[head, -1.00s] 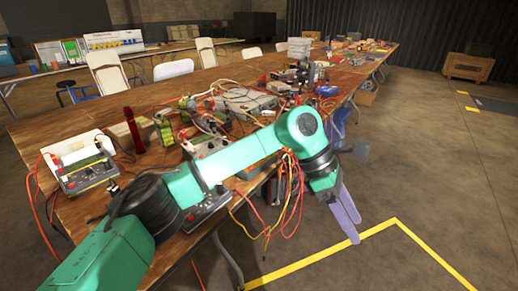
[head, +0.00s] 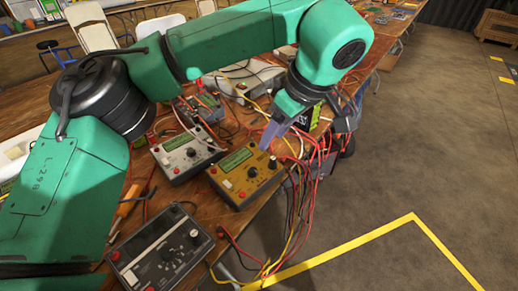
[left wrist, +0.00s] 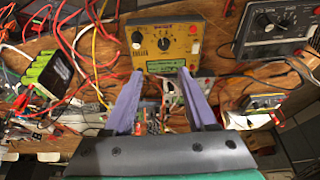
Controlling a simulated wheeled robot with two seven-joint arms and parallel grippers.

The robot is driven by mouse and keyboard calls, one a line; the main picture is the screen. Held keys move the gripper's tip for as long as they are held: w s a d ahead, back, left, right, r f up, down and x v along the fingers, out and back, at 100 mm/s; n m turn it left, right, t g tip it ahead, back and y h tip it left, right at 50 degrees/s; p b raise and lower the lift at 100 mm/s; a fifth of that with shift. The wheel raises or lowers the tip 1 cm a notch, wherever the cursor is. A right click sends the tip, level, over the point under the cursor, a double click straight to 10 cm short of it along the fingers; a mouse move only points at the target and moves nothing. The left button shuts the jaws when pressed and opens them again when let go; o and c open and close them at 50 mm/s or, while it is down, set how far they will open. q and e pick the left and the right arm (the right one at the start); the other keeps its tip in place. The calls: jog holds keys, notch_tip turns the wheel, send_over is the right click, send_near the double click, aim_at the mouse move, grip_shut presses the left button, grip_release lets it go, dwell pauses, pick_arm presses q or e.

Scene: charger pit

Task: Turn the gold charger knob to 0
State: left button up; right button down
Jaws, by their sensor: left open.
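The gold charger (head: 226,186) lies face up near the table's front edge, with a green screen and a dark round knob (head: 252,172). In the left wrist view the charger (left wrist: 181,48) appears upside down, beyond my fingertips, with its knob (left wrist: 166,45) at mid-panel. The knob's setting is too small to read. My left gripper (head: 271,137) is over the charger's far right side, fingers pointing down. In the left wrist view the gripper (left wrist: 160,74) is open, with its two lilac fingers apart and nothing between them. My right gripper is not in view.
A grey charger (head: 186,153) stands left of the gold one, and a dark meter (head: 163,250) is nearer the front. Red, yellow and white cables (head: 318,160) hang at the right edge. A green-and-black battery pack (left wrist: 48,78) shows in the left wrist view.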

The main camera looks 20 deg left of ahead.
pick_arm(q)
send_near(254, 170)
jog(key=x, duration=0.8)
jog(key=shift+f+b, duration=0.1)
jog(key=shift+b, duration=0.25)
grip_shut()
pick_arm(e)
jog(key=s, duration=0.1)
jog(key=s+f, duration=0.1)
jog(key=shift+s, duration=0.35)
